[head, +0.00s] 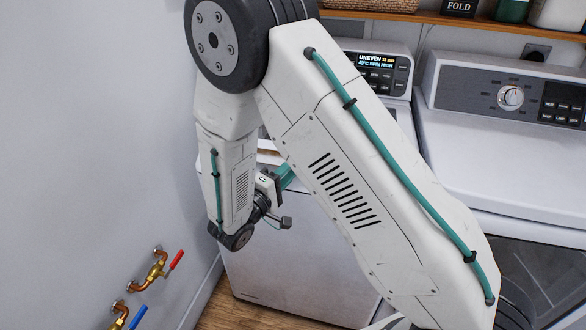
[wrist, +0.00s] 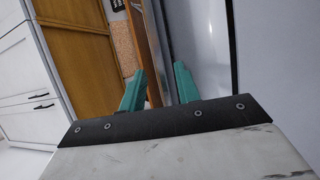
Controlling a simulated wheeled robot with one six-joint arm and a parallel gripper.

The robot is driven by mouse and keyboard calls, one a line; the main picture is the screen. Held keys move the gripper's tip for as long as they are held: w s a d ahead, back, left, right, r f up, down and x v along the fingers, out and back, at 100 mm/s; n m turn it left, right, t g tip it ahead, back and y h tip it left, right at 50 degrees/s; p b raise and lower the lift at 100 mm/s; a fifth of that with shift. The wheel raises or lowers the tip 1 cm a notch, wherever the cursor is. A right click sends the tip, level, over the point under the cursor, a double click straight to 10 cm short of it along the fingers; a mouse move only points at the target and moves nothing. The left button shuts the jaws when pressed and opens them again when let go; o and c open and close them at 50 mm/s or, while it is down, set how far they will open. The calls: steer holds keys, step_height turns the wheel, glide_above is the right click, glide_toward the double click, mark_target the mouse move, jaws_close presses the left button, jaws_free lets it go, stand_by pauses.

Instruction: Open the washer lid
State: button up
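The washer (head: 300,262) is the white machine at the left in the head view, with its front panel facing me. Its control panel (head: 383,75) has a lit display reading "UNEVEN". My arm covers most of its top, so I cannot tell how the lid stands. My gripper (head: 286,177) is partly hidden behind my arm, near the washer's upper front edge. In the wrist view my gripper (wrist: 158,80) has its two teal fingers apart with nothing between them. Whether it touches the washer cannot be told.
The dryer (head: 500,175), with a round knob, stands close at the right. A wooden shelf (head: 440,18) with a basket runs above. Red and blue taps (head: 157,270) stick out of the left wall. The wrist view shows a wooden door (wrist: 80,50) and a white cabinet (wrist: 30,85).

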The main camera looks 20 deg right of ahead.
steer(key=shift+w+d+r, duration=0.1)
steer(key=shift+w+d, duration=0.2)
steer(key=shift+d, duration=0.3)
